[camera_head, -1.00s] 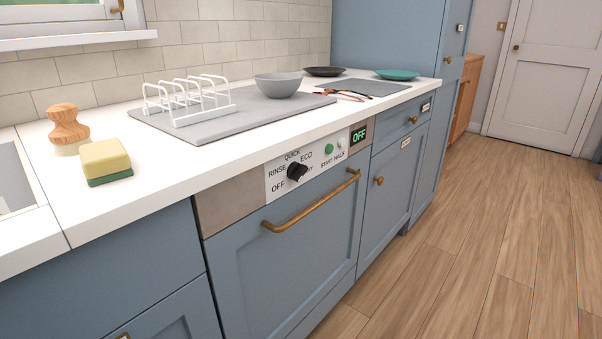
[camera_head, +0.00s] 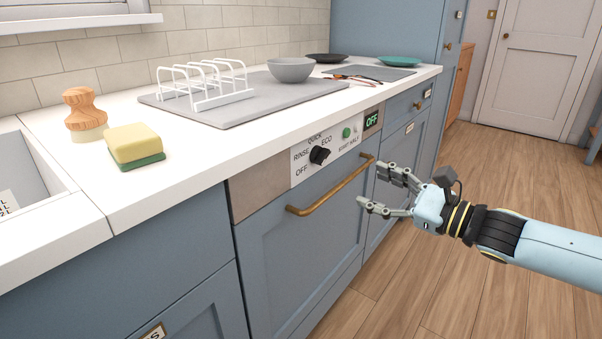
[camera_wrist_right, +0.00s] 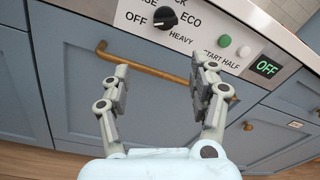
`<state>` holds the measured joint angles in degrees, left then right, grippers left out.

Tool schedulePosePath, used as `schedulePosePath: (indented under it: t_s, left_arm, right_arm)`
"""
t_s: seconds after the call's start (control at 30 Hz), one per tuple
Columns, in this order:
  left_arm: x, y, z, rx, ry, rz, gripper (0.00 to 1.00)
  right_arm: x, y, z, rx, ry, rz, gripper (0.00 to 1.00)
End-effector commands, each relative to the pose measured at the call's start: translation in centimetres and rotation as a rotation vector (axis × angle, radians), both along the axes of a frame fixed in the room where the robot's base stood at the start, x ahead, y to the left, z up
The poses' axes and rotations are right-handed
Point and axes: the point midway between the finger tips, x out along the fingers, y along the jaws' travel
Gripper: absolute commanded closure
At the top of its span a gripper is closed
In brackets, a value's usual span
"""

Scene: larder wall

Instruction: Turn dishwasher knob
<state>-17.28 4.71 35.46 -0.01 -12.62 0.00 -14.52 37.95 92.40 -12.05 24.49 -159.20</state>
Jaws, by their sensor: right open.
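The black dishwasher knob (camera_head: 319,155) sits on the white control panel, with labels for OFF, RINSE, QUICK and ECO around it. In the right wrist view the knob (camera_wrist_right: 165,18) is at the top, and a HEAVY label shows too. The dishwasher door (camera_head: 300,250) is blue and shut, with a brass bar handle (camera_head: 330,190). The display (camera_head: 372,120) reads OFF in green. My right gripper (camera_head: 370,188) is open and empty, in front of the door's right side, right of and below the knob. It appears apart from the handle. My left gripper is not in view.
A white worktop (camera_head: 190,150) runs above the dishwasher. It holds a sponge (camera_head: 135,143), a wooden brush (camera_head: 85,110), a white rack (camera_head: 205,85) and a grey bowl (camera_head: 291,69). A green button (camera_head: 346,132) is right of the knob. The wooden floor is clear.

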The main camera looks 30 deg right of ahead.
Motion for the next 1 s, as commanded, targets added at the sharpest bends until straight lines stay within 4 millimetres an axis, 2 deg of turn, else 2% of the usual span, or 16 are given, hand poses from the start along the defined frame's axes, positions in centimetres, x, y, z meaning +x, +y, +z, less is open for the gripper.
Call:
schedulePosePath:
  t_s: [0.03, 0.1, 0.27, 0.4, 0.8, 1.0]
  left_arm:
    - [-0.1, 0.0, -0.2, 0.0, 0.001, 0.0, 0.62]
    - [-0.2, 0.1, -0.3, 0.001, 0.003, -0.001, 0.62]
    - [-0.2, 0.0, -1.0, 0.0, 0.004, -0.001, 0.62]
    - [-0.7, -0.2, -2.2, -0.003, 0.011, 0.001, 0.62]
    - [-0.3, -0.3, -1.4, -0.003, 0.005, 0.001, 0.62]
    - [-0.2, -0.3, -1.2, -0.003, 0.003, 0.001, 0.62]
  right_arm:
    - [0.4, 0.2, 1.7, -0.034, -0.025, 0.033, 0.38]
    - [0.8, -0.1, 2.5, -0.058, -0.035, 0.048, 0.38]
    - [1.8, 0.0, 2.5, -0.067, -0.035, 0.05, 0.38]
    - [3.8, 0.7, 2.3, -0.065, -0.036, 0.045, 0.38]
    - [9.3, 2.9, 2.9, -0.061, -0.036, 0.042, 0.38]
    - [10.8, 3.6, 2.7, -0.062, -0.032, 0.044, 0.38]
